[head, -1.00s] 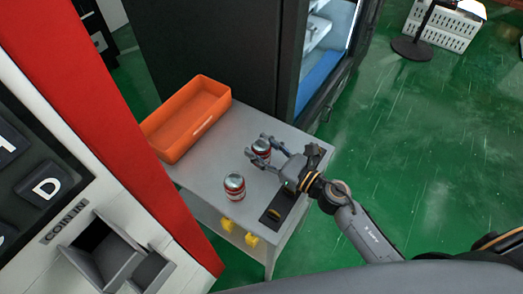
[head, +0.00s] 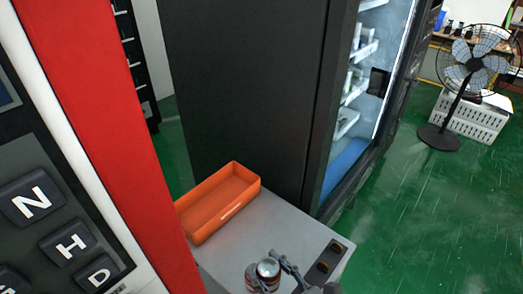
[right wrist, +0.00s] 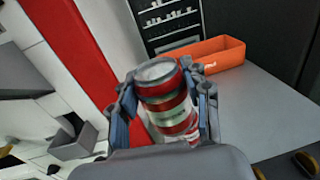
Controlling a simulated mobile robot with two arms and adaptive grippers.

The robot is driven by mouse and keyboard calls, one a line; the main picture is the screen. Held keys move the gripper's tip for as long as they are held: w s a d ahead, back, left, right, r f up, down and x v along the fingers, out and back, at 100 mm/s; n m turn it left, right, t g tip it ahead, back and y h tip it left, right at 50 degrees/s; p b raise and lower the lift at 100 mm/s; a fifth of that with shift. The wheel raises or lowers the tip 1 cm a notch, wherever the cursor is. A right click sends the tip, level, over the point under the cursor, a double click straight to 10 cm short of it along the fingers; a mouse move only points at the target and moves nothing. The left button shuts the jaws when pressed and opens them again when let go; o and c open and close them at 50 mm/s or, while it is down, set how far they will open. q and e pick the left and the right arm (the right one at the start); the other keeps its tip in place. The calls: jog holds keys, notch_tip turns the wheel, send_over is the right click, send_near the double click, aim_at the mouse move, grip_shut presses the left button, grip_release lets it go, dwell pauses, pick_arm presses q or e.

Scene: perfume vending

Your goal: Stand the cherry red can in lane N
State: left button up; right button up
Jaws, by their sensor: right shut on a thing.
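My right gripper (head: 279,272) is shut on a red can (head: 268,269) with a silver top, low in the head view. In the right wrist view the held can (right wrist: 168,105) is red with a pale greenish band, slightly tilted, between the two blue-lined fingers (right wrist: 163,106). A large key marked N (head: 31,203) shows on the panel at the left. I see no lane labelled N inside the cabinet. My left gripper is not in view.
An orange tray (head: 222,203) sits at the table's back left. A dark cabinet (head: 240,90) with a lit, shelved interior (head: 365,95) stands behind the grey table (head: 285,222). A fan (head: 470,75) stands on the green floor at right.

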jog(key=d+r+m+t+h, duration=0.2)
jog(key=d+m+h, duration=0.1)
jog(key=d+h, duration=0.2)
jog(key=w+d+r+m+t+h, duration=0.1)
jog(key=d+m+h, duration=0.3)
jog(key=d, duration=0.6)
jog(key=shift+r+m+t+h, duration=0.3)
jog(key=shift+r+t+h, duration=0.1)
jog(key=shift+r+h, duration=0.5)
jog(key=shift+f, duration=0.15)
